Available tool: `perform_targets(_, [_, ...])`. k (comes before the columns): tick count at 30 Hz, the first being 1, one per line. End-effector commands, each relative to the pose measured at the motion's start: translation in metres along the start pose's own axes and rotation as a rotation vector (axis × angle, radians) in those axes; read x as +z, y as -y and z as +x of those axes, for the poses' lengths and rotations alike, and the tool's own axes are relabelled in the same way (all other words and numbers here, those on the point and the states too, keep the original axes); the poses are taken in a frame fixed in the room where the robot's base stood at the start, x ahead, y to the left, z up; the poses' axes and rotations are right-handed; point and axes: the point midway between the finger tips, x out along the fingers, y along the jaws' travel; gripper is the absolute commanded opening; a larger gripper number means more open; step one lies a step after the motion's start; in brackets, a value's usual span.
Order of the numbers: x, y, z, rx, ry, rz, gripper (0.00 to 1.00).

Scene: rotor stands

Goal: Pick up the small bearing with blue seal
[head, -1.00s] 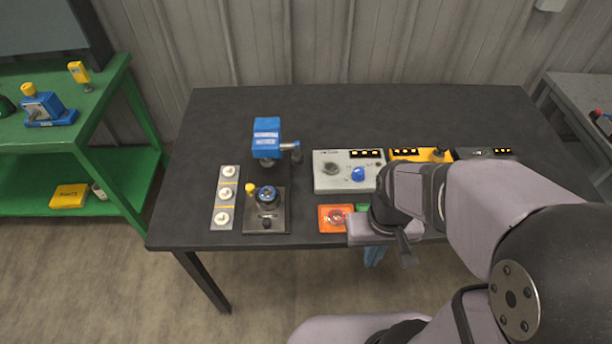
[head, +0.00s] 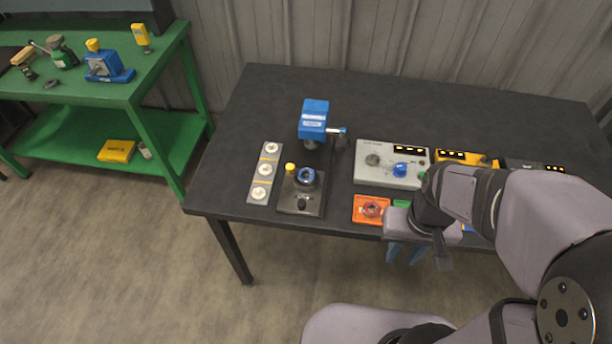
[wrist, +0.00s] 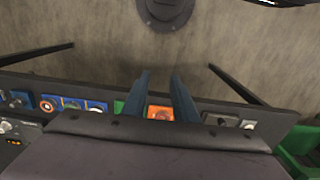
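My gripper (head: 402,262) hangs at the front edge of the table, its blue fingers pointing down. The wrist view shows the two fingers (wrist: 159,73) apart with nothing between their tips. An orange tray (head: 357,218) with a round red part lies just left of the gripper; in the wrist view it shows beyond the fingers. I cannot make out a small bearing with a blue seal for certain. Several small trays with round parts, one a blue tray (wrist: 97,106), show at the left in the wrist view; their seals are too small to tell. My arm hides part of this row in the head view.
A dark table (head: 400,100) carries a blue press (head: 313,120), a stand with a blue-rimmed round part (head: 306,178), a grey strip with white discs (head: 263,181) and a grey control box (head: 375,175). A green shelf (head: 110,90) stands left. The table's back is clear.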

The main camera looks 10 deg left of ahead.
Motion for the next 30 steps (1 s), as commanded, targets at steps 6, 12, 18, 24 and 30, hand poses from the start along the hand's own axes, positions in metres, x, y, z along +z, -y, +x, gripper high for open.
perform_targets(6, [0.000, 0.000, 0.000, 0.000, 0.000, 0.000, 0.62])
perform_targets(12, [0.000, 0.000, 0.000, 0.000, 0.000, 0.000, 0.62])
perform_targets(18, [-0.018, 0.006, 0.000, 0.001, -0.005, -0.012, 0.62])
perform_targets(24, [-0.077, 0.032, 0.000, 0.004, -0.026, -0.050, 0.62])
perform_targets(30, [-0.155, 0.087, 0.007, 0.004, -0.055, -0.103, 0.62])
